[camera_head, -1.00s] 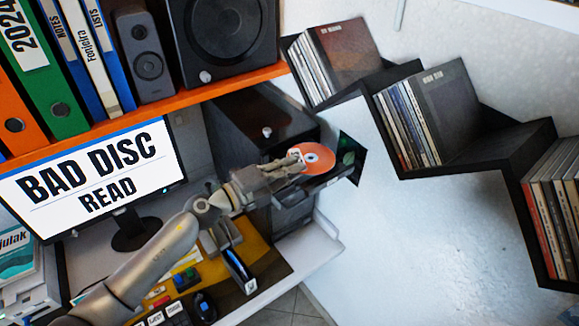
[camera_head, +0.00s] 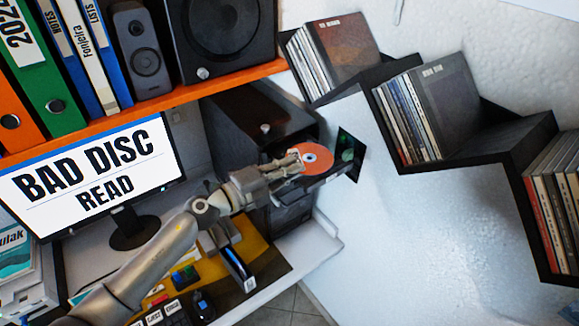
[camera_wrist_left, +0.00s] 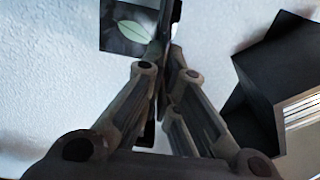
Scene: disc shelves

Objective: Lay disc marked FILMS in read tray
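An orange disc (camera_head: 312,156) with a pale centre is at the dark read tray (camera_head: 330,177), which sticks out from the black computer case (camera_head: 255,118). I cannot tell whether it lies in the tray or is just above it, and its marking is too small to read. My left gripper (camera_head: 295,162) is at the disc's left edge, its fingers overlapping it. In the left wrist view the fingers (camera_wrist_left: 163,85) are nearly closed around a thin dark edge, which looks like the disc seen edge-on. My right gripper is not in view.
A monitor (camera_head: 95,180) reads "BAD DISC READ". Disc shelves (camera_head: 500,145) with several cases stand to the right. A speaker (camera_head: 222,35) and binders (camera_head: 45,90) are on the orange shelf (camera_head: 150,105) above. A blue-and-black slotted holder (camera_head: 238,268) stands on the desk below.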

